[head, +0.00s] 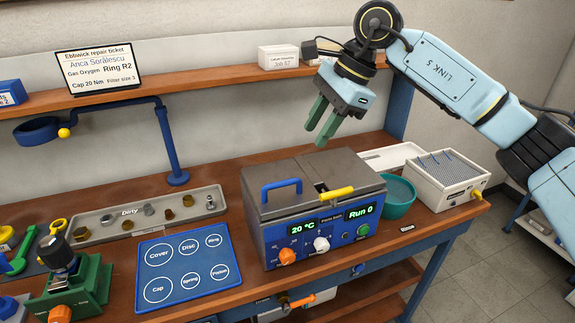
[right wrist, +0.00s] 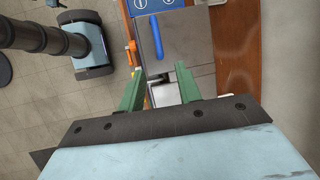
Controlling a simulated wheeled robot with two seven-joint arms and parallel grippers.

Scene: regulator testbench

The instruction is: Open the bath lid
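The bath (head: 318,207) is a grey metal box with a blue control front, standing on the bench; its displays read 20 °C and Run 0. Its grey lid (head: 300,170) looks shut and has a blue bar handle (head: 282,187) at the left. In the right wrist view the handle (right wrist: 157,36) lies beyond the fingertips, on the lid (right wrist: 190,45). A yellow grip (head: 337,193) pokes up by a dark slot in the top. My right gripper (head: 316,137) is open and empty above the bath's back edge, its green fingers apart. My left gripper is out of view.
A teal bowl (head: 398,197) and a white box with a perforated top (head: 445,180) stand right of the bath. A blue labelled mat (head: 188,268) and a parts tray (head: 150,214) lie left. A wooden shelf (head: 210,85) runs behind, under the ticket screen (head: 97,66).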

